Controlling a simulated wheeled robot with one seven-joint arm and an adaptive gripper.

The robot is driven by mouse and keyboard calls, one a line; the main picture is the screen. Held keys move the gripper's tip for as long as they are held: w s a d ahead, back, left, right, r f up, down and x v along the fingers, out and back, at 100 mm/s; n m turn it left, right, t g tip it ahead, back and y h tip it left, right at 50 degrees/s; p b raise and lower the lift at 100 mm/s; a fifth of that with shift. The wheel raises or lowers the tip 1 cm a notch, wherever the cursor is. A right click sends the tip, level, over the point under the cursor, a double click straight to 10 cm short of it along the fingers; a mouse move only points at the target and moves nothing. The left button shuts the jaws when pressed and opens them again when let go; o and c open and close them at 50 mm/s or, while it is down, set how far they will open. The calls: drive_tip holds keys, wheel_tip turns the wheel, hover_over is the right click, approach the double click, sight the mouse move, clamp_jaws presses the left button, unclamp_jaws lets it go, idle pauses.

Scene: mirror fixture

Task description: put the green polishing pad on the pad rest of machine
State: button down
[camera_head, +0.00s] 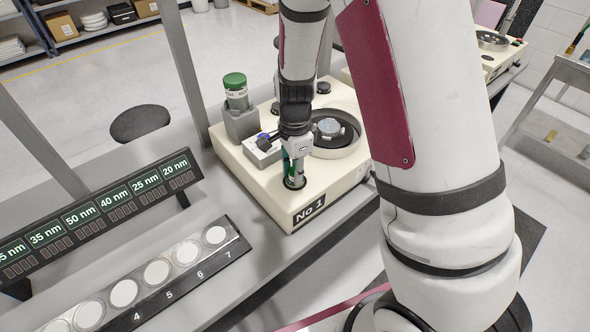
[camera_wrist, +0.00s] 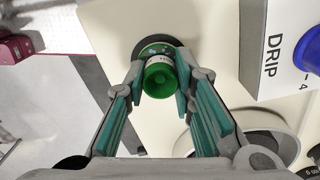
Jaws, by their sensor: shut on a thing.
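My gripper (camera_head: 294,160) points down over the front corner of the cream machine (camera_head: 250,178) labelled No 1. It is shut on the green polishing pad (camera_wrist: 159,80), a small green cylinder with a white printed band. In the wrist view the teal-lined fingers (camera_wrist: 160,70) grip it from both sides. A round black rest (camera_wrist: 146,43) lies directly under the pad; it also shows below the fingers in the head view (camera_head: 294,184). The pad looks upright and lined up with this rest. I cannot tell whether its bottom is fully seated. The fingers hide part of the pad.
A green-capped bottle (camera_head: 236,92) stands in a grey holder at the machine's left. A box marked DRIP with a blue knob (camera_head: 262,137) and a round polishing bowl (camera_head: 335,132) are close to my gripper. A numbered sample rack (camera_head: 157,272) and a display strip (camera_head: 100,210) lie left.

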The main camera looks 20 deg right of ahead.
drive_tip(key=shift+f, duration=0.15)
drive_tip(key=c, duration=1.3)
unclamp_jaws()
drive_tip(key=shift+c, duration=0.2)
wheel_tip(320, 180, up, 12)
drive_tip(key=s+r+n+t, duration=0.5)
drive_tip(key=s+r+n, duration=1.1)
drive_tip(key=s, duration=0.4)
drive_tip(key=shift+s+n, duration=0.2)
drive_tip(key=shift+n, duration=0.5)
drive_tip(key=shift+d, duration=0.1)
